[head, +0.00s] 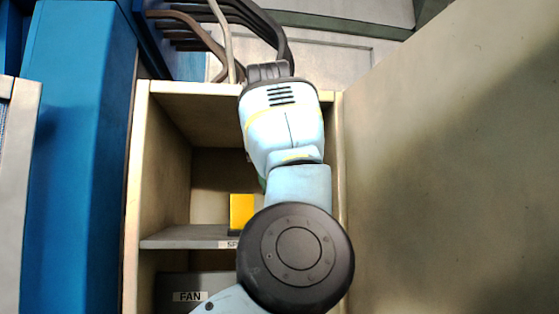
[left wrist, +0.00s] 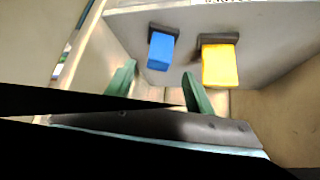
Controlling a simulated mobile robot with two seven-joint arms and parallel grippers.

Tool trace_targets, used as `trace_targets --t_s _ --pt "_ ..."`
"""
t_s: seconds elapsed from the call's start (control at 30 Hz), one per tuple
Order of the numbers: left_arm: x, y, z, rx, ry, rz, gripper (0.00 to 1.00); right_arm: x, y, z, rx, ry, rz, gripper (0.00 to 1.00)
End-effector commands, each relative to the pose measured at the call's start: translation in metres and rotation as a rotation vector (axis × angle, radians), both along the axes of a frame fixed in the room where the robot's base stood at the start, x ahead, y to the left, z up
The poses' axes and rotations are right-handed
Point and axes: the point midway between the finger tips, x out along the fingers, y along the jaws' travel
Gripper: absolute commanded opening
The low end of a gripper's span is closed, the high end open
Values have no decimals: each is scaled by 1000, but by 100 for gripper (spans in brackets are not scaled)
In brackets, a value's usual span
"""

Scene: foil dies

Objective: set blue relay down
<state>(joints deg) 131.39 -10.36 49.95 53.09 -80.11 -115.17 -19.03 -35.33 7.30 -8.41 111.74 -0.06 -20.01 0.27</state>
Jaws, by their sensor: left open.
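The blue relay (left wrist: 161,52) sits at a dark socket (left wrist: 177,29) on a grey shelf (left wrist: 265,25) in the left wrist view. My left gripper (left wrist: 159,70) has its two green fingers spread apart, with the relay's near end showing between and just beyond the fingertips. I cannot tell whether either finger touches it. In the head view my arm hides the blue relay and the left gripper's fingers. My right gripper is in neither view.
A yellow block (left wrist: 220,66) at its own dark socket stands right beside the blue relay; it also shows in the head view (head: 241,211). Cabinet side walls (head: 163,170) close in on both sides. A compartment labelled FAN (head: 187,296) lies below. Cables (head: 205,40) hang behind.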

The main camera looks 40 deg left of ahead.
Motion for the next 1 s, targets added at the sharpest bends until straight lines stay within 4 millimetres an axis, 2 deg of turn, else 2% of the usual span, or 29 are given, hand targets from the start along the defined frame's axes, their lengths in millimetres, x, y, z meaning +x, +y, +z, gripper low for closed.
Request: trace_targets --t_s 0.13,0.4,1.0 --pt "-13 -7 23 1 -2 -4 54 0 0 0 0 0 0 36" --pt "-24 -14 43 -1 2 -2 54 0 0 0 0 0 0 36" --pt "-24 -14 43 -2 3 2 54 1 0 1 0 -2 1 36"
